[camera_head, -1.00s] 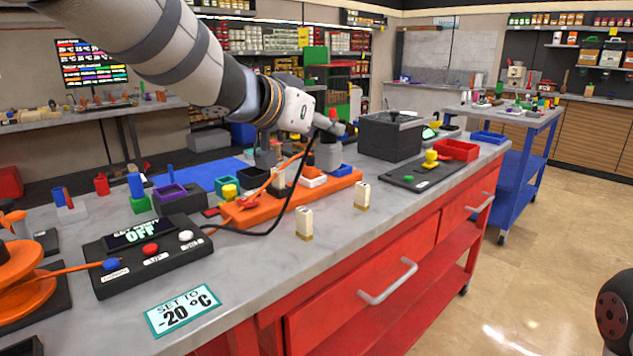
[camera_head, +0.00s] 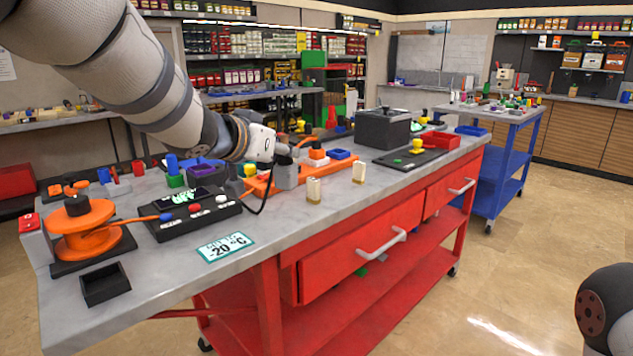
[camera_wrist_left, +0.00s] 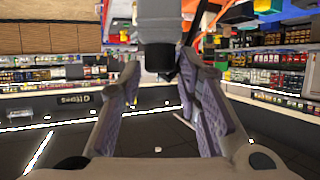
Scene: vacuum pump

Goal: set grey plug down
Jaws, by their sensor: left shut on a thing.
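My left gripper (camera_head: 290,152) reaches in from the left over the grey worktop, level with the orange power strip (camera_head: 262,188). In the left wrist view, the grey plug (camera_wrist_left: 160,22), a grey block with a black end, sits between the two fingers, and the gripper (camera_wrist_left: 160,75) is shut on it. In the head view, the grey plug (camera_head: 288,174) shows just below the fingertips, close to the strip. I cannot tell whether it touches the strip or worktop. A black cable hangs in a loop below the gripper. My right gripper is out of view.
A black control box (camera_head: 195,213) and an orange reel (camera_head: 85,235) stand at left. Two cream blocks (camera_head: 313,190) stand near the front edge. A black box (camera_head: 383,130) and a red tray (camera_head: 440,141) lie farther right. Bare worktop lies around the sign (camera_head: 226,247).

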